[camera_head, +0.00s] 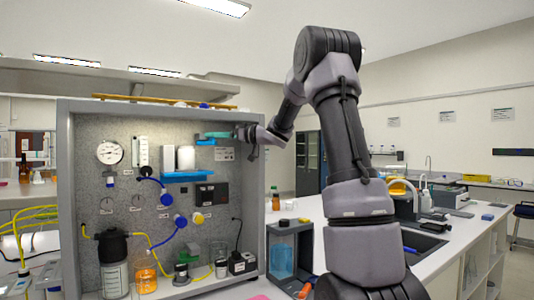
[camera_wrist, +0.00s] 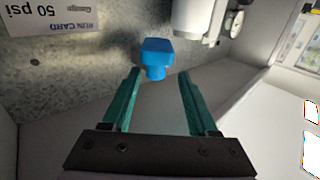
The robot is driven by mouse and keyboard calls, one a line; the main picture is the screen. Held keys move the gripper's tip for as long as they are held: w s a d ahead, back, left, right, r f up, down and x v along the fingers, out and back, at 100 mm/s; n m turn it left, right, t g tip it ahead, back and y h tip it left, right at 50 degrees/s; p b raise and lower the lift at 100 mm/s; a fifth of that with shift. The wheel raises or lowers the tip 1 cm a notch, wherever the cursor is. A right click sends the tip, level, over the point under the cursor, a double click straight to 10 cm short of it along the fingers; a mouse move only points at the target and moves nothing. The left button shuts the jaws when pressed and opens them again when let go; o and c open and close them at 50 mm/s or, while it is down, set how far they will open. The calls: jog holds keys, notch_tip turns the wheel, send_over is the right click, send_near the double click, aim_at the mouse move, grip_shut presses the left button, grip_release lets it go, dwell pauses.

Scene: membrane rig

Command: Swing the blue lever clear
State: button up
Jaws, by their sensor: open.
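A blue lever end (camera_wrist: 157,57), short and block-shaped, stands out from the grey panel in the wrist view. It lies just beyond my gripper's (camera_wrist: 161,73) teal fingertips, roughly centred on the gap. The fingers are apart with nothing between them. In the head view my gripper (camera_head: 216,135) reaches in from the right near the top of the panel. A small blue piece (camera_head: 206,142) shows just below the fingers there, partly hidden. I cannot tell whether the fingers touch it.
A run card (camera_head: 224,154) is on the panel (camera_head: 215,225). Bottles and a flask (camera_head: 146,276) stand below. The cabinet's right wall is near my arm.

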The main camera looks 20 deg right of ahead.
jog(key=shift+s+a+m+t+h, duration=0.3)
jog(key=shift+a+m+t+h, duration=0.1)
jog(key=shift+t, duration=0.1)
jog(key=s+d+r+m+t+h, duration=0.2)
jog(key=s+d+m+t+h, duration=0.1)
jog(key=s+d+m+h, duration=0.3)
jog(key=s+d+r+m+t+h, duration=0.3)
jog(key=s+d+h, duration=0.2)
jog(key=d, duration=0.3)
jog(key=s+f+m+g+h, duration=0.2)
jog(key=s+f+g, duration=0.1)
jog(key=s+f, duration=0.3)
jog(key=s+f+m+g+h, duration=0.1)
jog(key=s+f+m+g, duration=0.2)
jog(key=s, duration=0.7)
jog(key=shift+a+f+g+h, duration=0.4)
jog(key=shift+a+f, duration=0.05)
jog(key=shift+f, duration=0.95)
jog(key=shift+s, duration=0.1)
